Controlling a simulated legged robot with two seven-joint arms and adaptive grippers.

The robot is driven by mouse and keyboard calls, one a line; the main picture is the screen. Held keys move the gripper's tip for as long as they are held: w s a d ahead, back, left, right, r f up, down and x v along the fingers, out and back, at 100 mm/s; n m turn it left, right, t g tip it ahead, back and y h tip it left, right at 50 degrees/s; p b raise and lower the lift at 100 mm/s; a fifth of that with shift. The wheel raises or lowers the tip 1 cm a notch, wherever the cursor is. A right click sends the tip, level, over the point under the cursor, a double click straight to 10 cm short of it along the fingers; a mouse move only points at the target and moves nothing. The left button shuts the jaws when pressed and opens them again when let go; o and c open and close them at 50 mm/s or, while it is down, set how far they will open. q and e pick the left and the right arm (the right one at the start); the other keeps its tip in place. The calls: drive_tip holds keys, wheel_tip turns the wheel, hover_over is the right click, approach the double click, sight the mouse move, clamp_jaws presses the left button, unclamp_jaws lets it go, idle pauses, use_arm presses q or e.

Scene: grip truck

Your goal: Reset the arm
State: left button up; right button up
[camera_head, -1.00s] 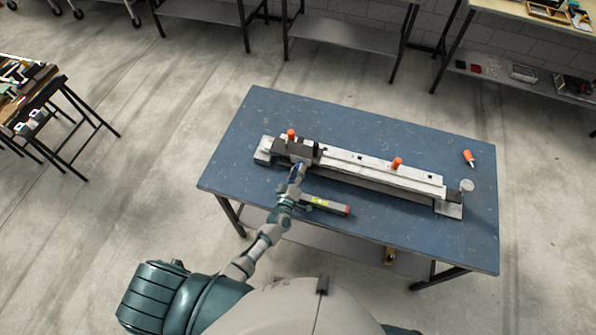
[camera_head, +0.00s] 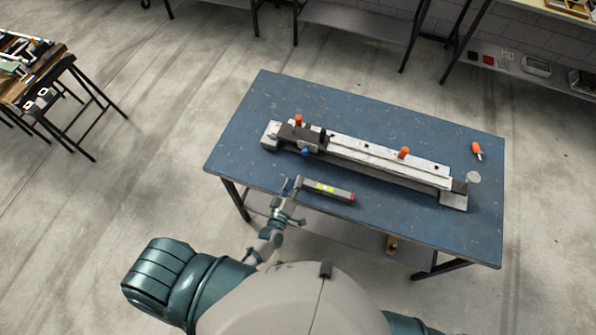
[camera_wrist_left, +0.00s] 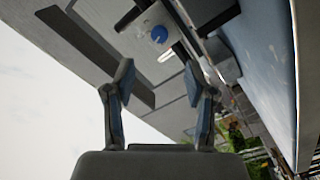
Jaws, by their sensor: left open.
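My left gripper (camera_head: 291,186) is at the near edge of the blue table (camera_head: 400,220) in the head view, just left of a grey bar-shaped tool with a yellow label (camera_head: 326,189). In the left wrist view its two fingers (camera_wrist_left: 160,90) stand apart with nothing between them. A long metal fixture (camera_head: 370,160) lies along the table beyond the gripper, apart from it. A blue knob (camera_head: 305,152) sits on the fixture's left end and also shows past the fingers in the left wrist view (camera_wrist_left: 159,34). My right gripper does not show.
Orange handles (camera_head: 404,152) stand on the fixture. An orange-handled tool (camera_head: 477,149) lies at the table's right. A side stand (camera_head: 50,95) with tools is at the left, with open floor between. Shelves (camera_head: 360,20) stand at the back.

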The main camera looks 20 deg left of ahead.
use_arm(q)
drive_tip(key=shift+s, duration=0.4)
